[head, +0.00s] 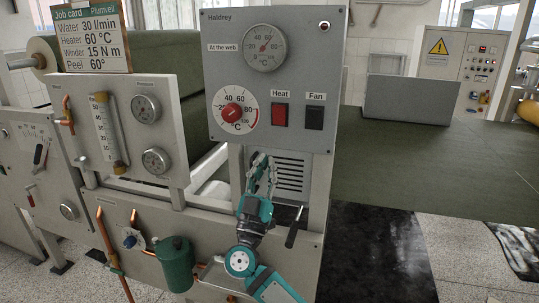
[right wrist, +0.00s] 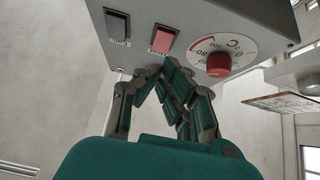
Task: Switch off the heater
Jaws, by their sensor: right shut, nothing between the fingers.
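The grey heater panel marked Haldrey (head: 218,45) stands in the middle of the head view. It carries a red Heat switch (head: 280,115), a black Fan switch (head: 314,118), a red dial knob (head: 232,112) and a round gauge (head: 264,47). My right gripper (head: 262,158) is shut and empty, pointing up just below the panel's lower edge, a little left of under the Heat switch. In the right wrist view the panel is upside down; the fingertips (right wrist: 158,68) lie just below the Heat switch (right wrist: 164,38) and look apart from it. My left gripper is not in view.
Left of the panel is a plate with a flowmeter (head: 106,130) and gauges, under a job card (head: 90,38). Copper pipes and a green canister (head: 175,262) sit lower down. A dark handle (head: 294,228) is right of my right gripper. A laptop-like grey box (head: 410,98) stands behind.

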